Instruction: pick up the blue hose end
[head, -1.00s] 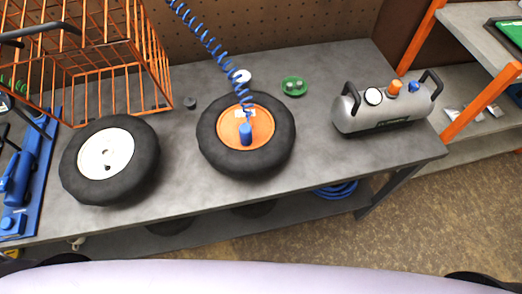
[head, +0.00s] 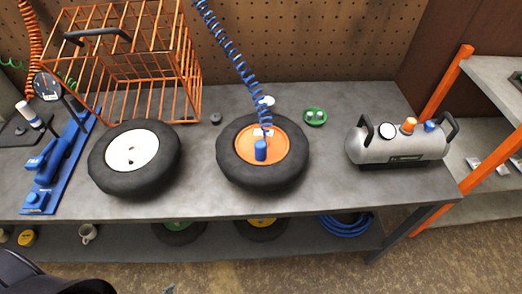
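The blue hose end (head: 261,150) is a short blue cylinder standing over the orange hub of a black tire (head: 235,172) on the grey bench. A coiled blue hose (head: 232,58) comes down from the top of the view toward it. I cannot tell whether the hose end touches the hub. Neither of my grippers can be made out; a dark part that may be mine is at the bottom left corner.
On the bench (head: 330,182) are a white-hubbed tire (head: 100,175), an orange wire basket (head: 190,60), a blue tool with a gauge (head: 62,160), a small green dish (head: 315,116) and a silver air tank (head: 405,146). An orange-framed shelf (head: 445,85) stands right.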

